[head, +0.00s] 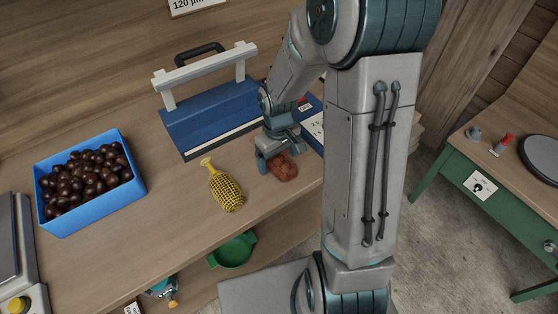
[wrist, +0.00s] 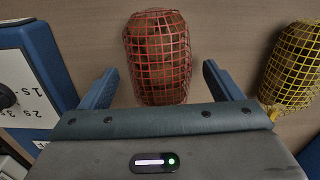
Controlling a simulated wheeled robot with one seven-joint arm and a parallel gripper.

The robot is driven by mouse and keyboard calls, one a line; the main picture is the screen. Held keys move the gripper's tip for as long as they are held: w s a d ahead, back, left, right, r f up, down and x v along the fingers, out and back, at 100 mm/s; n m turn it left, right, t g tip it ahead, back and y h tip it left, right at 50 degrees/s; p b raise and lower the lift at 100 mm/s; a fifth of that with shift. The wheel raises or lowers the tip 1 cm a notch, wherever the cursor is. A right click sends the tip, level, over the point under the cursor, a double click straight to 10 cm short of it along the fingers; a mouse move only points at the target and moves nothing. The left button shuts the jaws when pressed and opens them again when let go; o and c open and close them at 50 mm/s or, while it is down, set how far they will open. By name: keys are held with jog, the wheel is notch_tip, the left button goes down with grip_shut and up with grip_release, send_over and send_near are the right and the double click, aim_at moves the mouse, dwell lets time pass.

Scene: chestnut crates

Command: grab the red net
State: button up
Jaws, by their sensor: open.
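The red net (head: 283,168) lies on the wooden worktop near its front edge, partly hidden by my gripper in the head view. In the wrist view the red net (wrist: 158,58) is a rounded mesh bag with brown contents. My gripper (head: 267,163) is just above and beside it. In the wrist view my gripper (wrist: 160,85) is open, with one blue finger on each side of the net's near end. Gaps show between the fingers and the net. Nothing is held.
A yellow net (head: 226,188) lies left of the red net, also at the right in the wrist view (wrist: 293,65). A blue crate (head: 128,165) of chestnuts stands further left. A blue device with a white bar (head: 210,120) stands behind. Bare worktop lies between.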

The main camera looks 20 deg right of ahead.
jog(key=shift+f, duration=0.2)
jog(key=c, duration=1.2)
jog(key=shift+r, duration=0.15)
